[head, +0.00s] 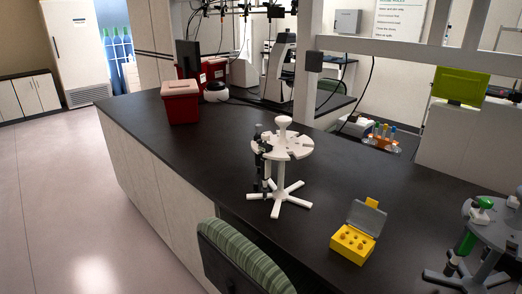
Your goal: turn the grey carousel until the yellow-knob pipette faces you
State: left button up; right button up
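The grey carousel (500,232) stands on the dark bench at the right edge of the head view, partly cut off by the frame. A pipette with a green knob (484,203) hangs on its left side, and a green part (466,244) shows below the disc. I cannot make out a yellow knob; the carousel's right side is out of frame. Neither of my grippers is in view.
A white carousel (298,147) with dark pipettes on its left stands mid-bench. An open yellow box (350,246) sits between the two carousels. A red bin (181,104) is farther back left. A green striped chair (240,256) stands at the bench's front edge.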

aim_at(504, 228)
jog(key=z, duration=1.55)
